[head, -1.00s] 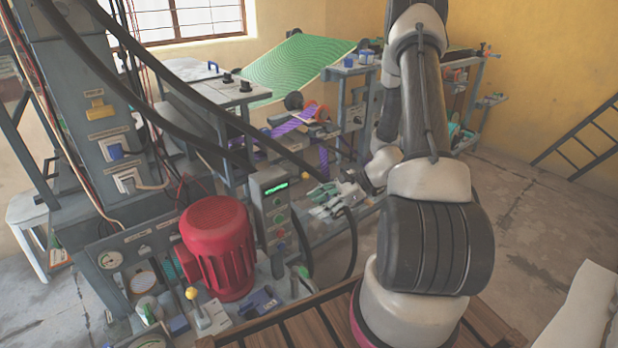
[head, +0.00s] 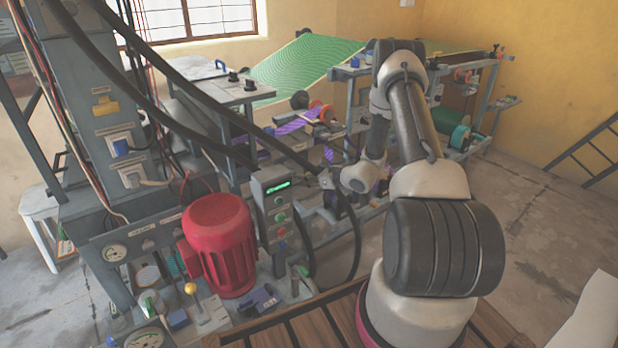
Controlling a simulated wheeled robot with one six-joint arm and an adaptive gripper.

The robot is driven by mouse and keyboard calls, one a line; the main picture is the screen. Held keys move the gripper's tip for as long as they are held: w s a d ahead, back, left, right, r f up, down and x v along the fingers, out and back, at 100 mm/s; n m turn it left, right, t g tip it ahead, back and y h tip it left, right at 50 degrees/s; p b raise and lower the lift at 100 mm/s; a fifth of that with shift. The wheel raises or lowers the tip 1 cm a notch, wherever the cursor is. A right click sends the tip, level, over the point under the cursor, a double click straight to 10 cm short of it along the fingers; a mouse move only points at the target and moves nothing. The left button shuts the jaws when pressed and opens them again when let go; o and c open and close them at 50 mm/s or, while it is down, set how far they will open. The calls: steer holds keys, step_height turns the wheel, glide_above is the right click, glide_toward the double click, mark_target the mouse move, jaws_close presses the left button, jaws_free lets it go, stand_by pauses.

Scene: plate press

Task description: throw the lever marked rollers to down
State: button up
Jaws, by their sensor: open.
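No label reading rollers is legible from here, so I cannot tell which control is that lever. A yellow-knobbed lever (head: 191,289) stands upright on a light plate at the front of the machine. My gripper (head: 326,180) is small and partly hidden, behind and right of the button box, apart from these controls. It is open.
A red motor (head: 219,246) stands between the column and the button box (head: 272,215). Thick black hoses (head: 215,115) cross above the machine. A wooden slatted surface (head: 310,335) lies in front. Open concrete floor (head: 530,210) is at right.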

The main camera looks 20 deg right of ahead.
steer(key=shift+w+a+f, duration=0.15)
steer(key=shift+w, duration=0.1)
jaws_close()
steer(key=shift+s+f, duration=0.1)
step_height(320, 180, down, 13)
steer(key=t+y, duration=0.1)
steer(key=t, duration=0.3)
steer(key=shift+n+y, duration=0.3)
steer(key=shift+n, duration=0.1)
stand_by(0.4)
stand_by(0.4)
